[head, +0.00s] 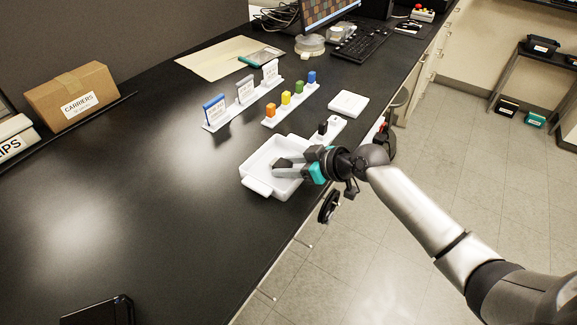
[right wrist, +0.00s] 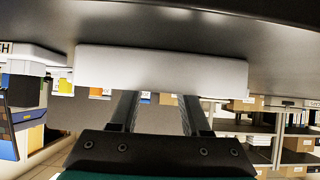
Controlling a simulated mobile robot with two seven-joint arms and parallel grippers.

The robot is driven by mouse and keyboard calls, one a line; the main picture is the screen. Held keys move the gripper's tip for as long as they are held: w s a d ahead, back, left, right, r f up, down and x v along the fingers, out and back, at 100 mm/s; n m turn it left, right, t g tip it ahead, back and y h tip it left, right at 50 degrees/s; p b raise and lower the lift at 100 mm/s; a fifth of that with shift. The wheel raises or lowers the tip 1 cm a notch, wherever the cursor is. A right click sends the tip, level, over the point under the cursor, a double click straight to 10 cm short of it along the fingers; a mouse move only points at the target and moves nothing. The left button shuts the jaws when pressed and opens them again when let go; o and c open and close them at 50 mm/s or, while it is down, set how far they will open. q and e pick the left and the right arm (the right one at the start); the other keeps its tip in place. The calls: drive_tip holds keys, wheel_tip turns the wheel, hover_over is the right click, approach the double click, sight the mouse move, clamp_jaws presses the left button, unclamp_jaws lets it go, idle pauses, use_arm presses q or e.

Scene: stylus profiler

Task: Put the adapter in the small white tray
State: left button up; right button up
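The small white tray (head: 258,161) stands on the black bench near its right edge, with low walls and a front tab. My right gripper (head: 281,168) reaches into it from the right, its fingertips inside the walls. A small dark piece (head: 283,163) shows by the fingertips; it may be the adapter, but I cannot tell whether it is held. In the right wrist view the two fingers (right wrist: 158,98) stand apart, and a white wall (right wrist: 160,68) hides their tips. My left gripper is not in view.
A black block (head: 322,128) on a white base stands just behind the right gripper. A white rack (head: 290,104) of coloured blocks and a row of label cards (head: 243,95) stand farther back. The bench left of the tray is clear.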

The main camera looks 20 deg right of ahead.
drive_tip(key=shift+o, duration=1.4)
drive_tip(key=shift+s+f+g, duration=0.3)
drive_tip(key=shift+s+f, duration=0.1)
drive_tip(key=shift+f, duration=0.45)
drive_tip(key=shift+w+r+p, duration=0.1)
drive_tip(key=shift+r+p, duration=0.15)
drive_tip(key=shift+p, duration=0.05)
drive_tip(key=v, duration=0.4)
drive_tip(key=p+v, duration=0.1)
drive_tip(key=v, duration=0.7)
drive_tip(key=shift+w+r+p, duration=0.1)
drive_tip(key=shift+r+p, duration=0.25)
drive_tip(key=shift+r, duration=0.2)
